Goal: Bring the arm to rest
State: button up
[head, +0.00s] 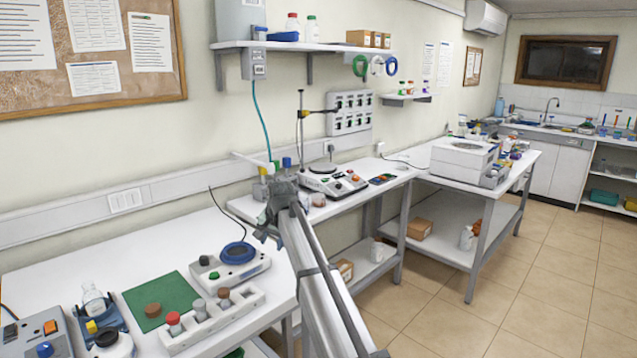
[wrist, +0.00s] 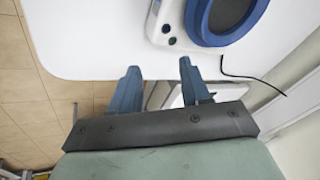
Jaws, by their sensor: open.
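My gripper (wrist: 158,75) shows in the wrist view with its two blue-grey fingers spread apart and nothing between them. It is over the edge of the white bench, beside the gap to the neighbouring table. In the head view my arm reaches up from the bottom to the bench's right end; the fingers are hard to make out there. A white device with a blue ring (head: 238,253) stands on the bench, left of the arm's end. It also shows in the wrist view (wrist: 178,18), ahead of the fingers and apart from them.
A white rack (head: 213,322) with several capped vials and a green mat (head: 161,302) with a brown round piece lie on the near bench. A white device with colored knobs (head: 333,181) stands on the table behind my arm. Open floor (head: 480,290) lies to the right.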

jog(key=w+d+f+m+t, duration=0.1)
jog(key=d+f+m, duration=0.25)
jog(key=d, duration=0.75)
jog(key=w+d+f+m+t, duration=0.15)
jog(key=d+f, duration=0.25)
jog(key=d, duration=0.8)
jog(key=s+d+f+g+h, duration=0.1)
jog(key=s+d+f, duration=0.15)
jog(key=f, duration=0.45)
jog(key=s+d+f+g, duration=0.15)
jog(key=s+f, duration=0.25)
jog(key=f, duration=0.4)
jog(key=s+d+f+n+g, duration=0.3)
jog(key=s+f+n+g, duration=0.15)
jog(key=s+f, duration=2.15)
jog(key=s+f+n+g, duration=0.2)
jog(key=s+f, duration=0.3)
jog(key=s, duration=1.2)
jog(key=s+d+f+n+g+h, duration=0.1)
jog(key=s+f+g, duration=0.3)
jog(key=s, duration=1.3)
jog(key=shift+d+f+n, duration=0.2)
jog(key=shift+f+n, duration=0.15)
